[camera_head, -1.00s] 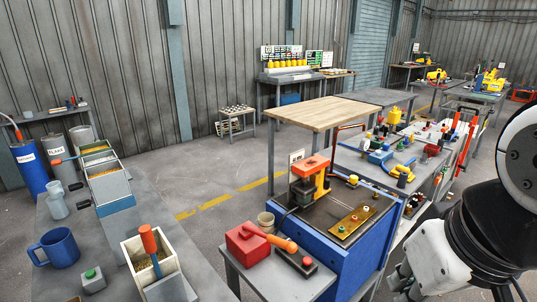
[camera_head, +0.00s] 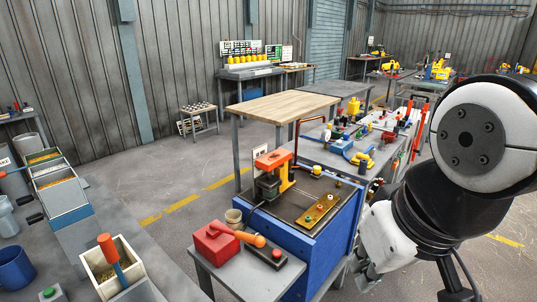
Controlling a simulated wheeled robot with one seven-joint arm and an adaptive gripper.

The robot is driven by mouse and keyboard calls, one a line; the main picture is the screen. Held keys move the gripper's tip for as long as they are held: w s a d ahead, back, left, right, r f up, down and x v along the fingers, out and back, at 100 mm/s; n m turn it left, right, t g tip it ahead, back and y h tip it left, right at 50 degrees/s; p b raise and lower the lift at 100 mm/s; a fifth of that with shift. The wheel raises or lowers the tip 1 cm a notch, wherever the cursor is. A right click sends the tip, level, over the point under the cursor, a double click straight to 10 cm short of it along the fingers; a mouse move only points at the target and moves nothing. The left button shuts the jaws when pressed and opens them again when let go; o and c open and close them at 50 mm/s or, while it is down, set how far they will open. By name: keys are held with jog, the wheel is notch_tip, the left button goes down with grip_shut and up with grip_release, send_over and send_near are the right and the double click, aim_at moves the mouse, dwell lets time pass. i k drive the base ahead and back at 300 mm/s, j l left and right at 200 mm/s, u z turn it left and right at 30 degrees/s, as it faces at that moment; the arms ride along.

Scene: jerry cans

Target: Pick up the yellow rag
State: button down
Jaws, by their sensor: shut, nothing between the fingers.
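I cannot make out a yellow rag in this view. Small yellow items stand on the benches: a yellow can-like object (camera_head: 353,106) on the middle bench and a yellow object (camera_head: 438,70) on a far bench. None of them clearly looks like cloth. My arm fills the right side of the picture. My gripper (camera_head: 366,272) shows only in part, low beside the blue cabinet's right side; it is shut and holds nothing that I can see.
A blue cabinet (camera_head: 318,258) with an orange press (camera_head: 272,172) stands in the middle. A red box (camera_head: 213,243) sits on a grey table before it. A wooden-topped table (camera_head: 283,109) stands behind. Open grey floor (camera_head: 190,165) lies at centre left.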

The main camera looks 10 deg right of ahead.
aim_at(355, 160)
jog(key=i+l, duration=0.25)
jog(key=l, duration=0.15)
jog(key=i+l, duration=0.25)
jog(key=l, duration=0.15)
jog(key=i+l, duration=0.55)
jog(key=l, duration=0.3)
jog(key=i+l, duration=0.25)
jog(key=l, duration=0.15)
jog(key=i+l, duration=0.25)
jog(key=l, duration=0.15)
jog(key=i+l, duration=0.3)
jog(key=i+l+u, duration=0.1)
jog(key=i+l, duration=0.15)
jog(key=l, duration=0.25)
